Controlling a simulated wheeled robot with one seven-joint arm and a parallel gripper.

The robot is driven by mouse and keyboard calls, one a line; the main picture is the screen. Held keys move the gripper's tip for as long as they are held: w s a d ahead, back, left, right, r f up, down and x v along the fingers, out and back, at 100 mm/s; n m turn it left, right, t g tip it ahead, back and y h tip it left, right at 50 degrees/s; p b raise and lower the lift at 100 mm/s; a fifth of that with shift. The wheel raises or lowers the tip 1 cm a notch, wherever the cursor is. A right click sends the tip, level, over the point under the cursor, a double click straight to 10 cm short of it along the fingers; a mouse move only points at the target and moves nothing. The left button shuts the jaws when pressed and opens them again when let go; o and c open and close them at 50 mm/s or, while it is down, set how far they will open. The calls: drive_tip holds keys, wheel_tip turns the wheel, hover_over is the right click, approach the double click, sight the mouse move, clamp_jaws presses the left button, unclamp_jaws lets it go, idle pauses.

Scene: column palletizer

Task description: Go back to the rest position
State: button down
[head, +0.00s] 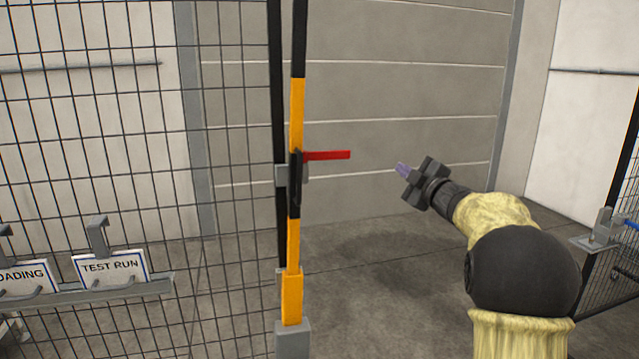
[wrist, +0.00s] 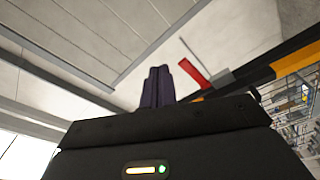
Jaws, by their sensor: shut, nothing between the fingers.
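My gripper (head: 402,169) is at the right of centre in the head view, at the end of my raised arm. Its fingers are together with nothing between them, and they point left toward a red handle. In the wrist view the closed purple-grey fingers (wrist: 158,86) stand up at the centre. The red handle (head: 328,155) sticks out to the right from a black and yellow post, apart from the fingertips. It also shows in the wrist view (wrist: 193,73), just right of the fingers.
The black and yellow post (head: 293,250) ends a wire mesh fence (head: 120,160) on the left. Signs reading "TEST RUN" (head: 112,267) and "LOADING" (head: 25,276), partly cut off, hang on a rail. More fencing (head: 610,275) stands at right. The floor between is clear.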

drive_tip(key=s+f+m+g+h+p, duration=0.1)
drive_tip(key=s+f+m+g+h, duration=0.65)
drive_tip(key=s+f+m, duration=0.7)
drive_tip(key=s+a+f+g, duration=0.2)
drive_tip(key=s+f, duration=0.3)
drive_tip(key=s, duration=0.3)
drive_tip(key=s+a+f+m+g, duration=0.1)
drive_tip(key=s+a+f+g, duration=0.1)
drive_tip(key=s+f, duration=0.4)
drive_tip(key=s+a+f+g, duration=0.2)
drive_tip(key=s+f, duration=0.3)
drive_tip(key=s, duration=0.6)
drive_tip(key=shift+s+a+f+m+g+y+p, duration=0.2)
drive_tip(key=shift+a+m+g+y+p, duration=0.15)
drive_tip(key=shift+g, duration=0.5)
